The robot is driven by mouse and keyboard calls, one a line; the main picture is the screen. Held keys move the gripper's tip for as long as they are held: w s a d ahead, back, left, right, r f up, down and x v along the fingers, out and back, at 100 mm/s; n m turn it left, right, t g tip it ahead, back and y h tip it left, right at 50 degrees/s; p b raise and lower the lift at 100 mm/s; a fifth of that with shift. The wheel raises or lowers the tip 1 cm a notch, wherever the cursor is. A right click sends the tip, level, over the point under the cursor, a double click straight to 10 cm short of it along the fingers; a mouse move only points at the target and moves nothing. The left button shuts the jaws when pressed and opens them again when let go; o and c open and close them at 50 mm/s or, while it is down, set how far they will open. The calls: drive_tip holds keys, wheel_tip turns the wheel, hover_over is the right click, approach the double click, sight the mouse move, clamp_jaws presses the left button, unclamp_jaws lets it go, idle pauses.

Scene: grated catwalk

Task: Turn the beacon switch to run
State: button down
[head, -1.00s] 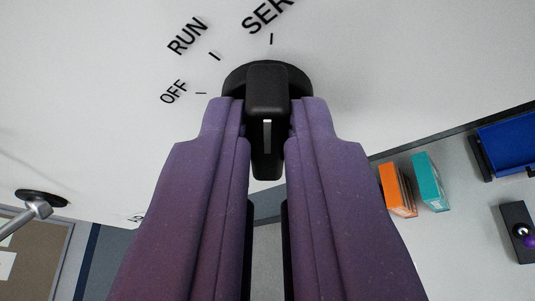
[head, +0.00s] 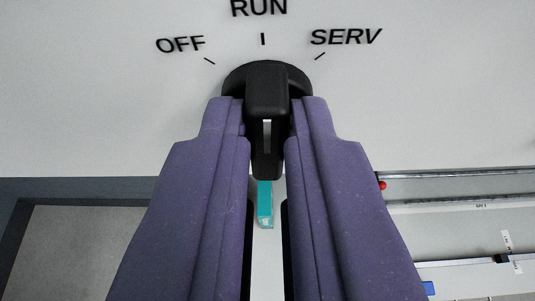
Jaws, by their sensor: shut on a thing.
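The beacon switch is a black rotary knob (head: 267,90) with a raised grip bar and a white line, on a pale panel (head: 90,100). The labels OFF, RUN (head: 259,8) and SERV stand above it, each with a tick. The bar lines up with the RUN tick (head: 263,39), straight above the knob. My gripper (head: 267,125) has its two purple fingers shut on the bar, one on each side. The fingers hide part of the knob's base.
A teal box (head: 265,204) shows between my fingers, below the knob. A rail (head: 460,174) with a small red knob (head: 382,185) runs at the right. A grey framed surface (head: 85,250) lies at lower left. The panel around the switch is clear.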

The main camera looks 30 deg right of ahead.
drive_tip(key=shift+f, duration=0.15)
idle(0.4)
drive_tip(key=c, duration=1.2)
unclamp_jaws()
drive_tip(key=shift+w, duration=0.1)
drive_tip(key=shift+o, duration=0.2)
drive_tip(key=b+v, duration=0.1)
drive_tip(key=v, duration=0.6)
drive_tip(key=shift+s+a, duration=0.25)
drive_tip(key=s+a+f+n+t+y+b, duration=0.2)
drive_tip(key=a+f+b, duration=0.4)
drive_tip(key=b, duration=0.5)
drive_tip(key=s+a+f+n+t+y+b, duration=0.2)
drive_tip(key=s+a+f+n+y+b, duration=0.3)
drive_tip(key=f+b, duration=0.5)
drive_tip(key=shift+s+a+f+b, duration=0.15)
drive_tip(key=shift+s+a+b, duration=0.8)
drive_tip(key=shift+s, duration=0.15)
